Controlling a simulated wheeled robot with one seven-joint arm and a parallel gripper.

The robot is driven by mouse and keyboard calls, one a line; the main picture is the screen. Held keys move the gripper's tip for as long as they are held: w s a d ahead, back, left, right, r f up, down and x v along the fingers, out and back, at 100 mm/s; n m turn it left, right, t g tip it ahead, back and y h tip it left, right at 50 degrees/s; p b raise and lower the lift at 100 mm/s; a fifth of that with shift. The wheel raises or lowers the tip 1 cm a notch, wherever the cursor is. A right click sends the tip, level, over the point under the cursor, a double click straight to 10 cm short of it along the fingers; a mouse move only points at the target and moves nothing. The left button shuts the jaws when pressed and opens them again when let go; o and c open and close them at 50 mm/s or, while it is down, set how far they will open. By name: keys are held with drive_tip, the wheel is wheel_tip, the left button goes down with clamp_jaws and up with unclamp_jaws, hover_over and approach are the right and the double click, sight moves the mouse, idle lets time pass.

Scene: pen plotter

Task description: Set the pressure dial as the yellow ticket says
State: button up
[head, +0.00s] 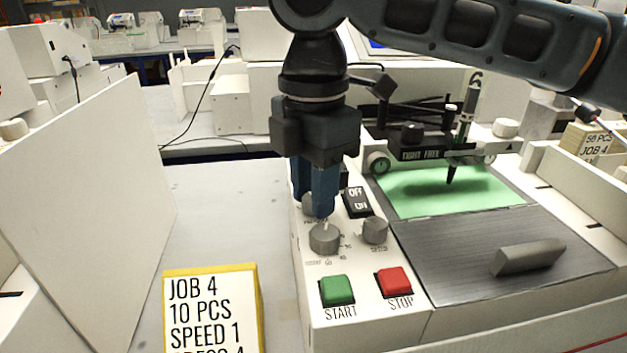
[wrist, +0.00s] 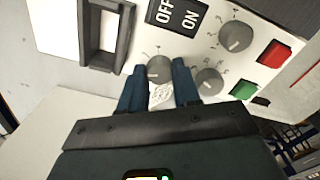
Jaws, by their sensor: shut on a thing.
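The yellow-edged ticket (head: 212,310) stands at the lower left. It reads JOB 4, 10 PCS, SPEED 1; its last line is cut by the frame's edge and seems to read PRESS 4. My gripper (head: 315,210) points down at the control panel, shut on the grey rear-left dial (wrist: 160,70), with one blue finger on each side in the wrist view. In the head view this pressure dial (head: 307,204) is mostly hidden by the fingers, and its label is partly covered. I cannot read its setting clearly.
A front dial (head: 325,239) and the speed dial (head: 375,231) sit close to the fingers. The OFF/ON switch (head: 357,201), green START button (head: 337,290) and red STOP button (head: 394,281) share the panel. A white board (head: 90,180) stands left.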

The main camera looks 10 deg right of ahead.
drive_tip(key=m+p, duration=0.1)
drive_tip(key=p, duration=0.1)
drive_tip(key=m+p, duration=0.1)
drive_tip(key=m, duration=0.1)
drive_tip(key=m+p, duration=0.1)
drive_tip(key=p, duration=0.1)
drive_tip(key=shift+r+m+p, duration=0.25)
drive_tip(key=shift+m+p, duration=0.05)
drive_tip(key=shift+p, duration=0.05)
drive_tip(key=m+p, duration=0.3)
drive_tip(key=shift+f, duration=0.15)
drive_tip(key=shift+f+m+p, duration=0.1)
drive_tip(key=shift+m+p, duration=0.2)
drive_tip(key=shift+m, duration=0.1)
drive_tip(key=o, duration=0.8)
drive_tip(key=shift+c, duration=0.2)
wheel_tip(320, 180, up, 8)
drive_tip(key=shift+f, duration=0.25)
drive_tip(key=shift+r, duration=0.15)
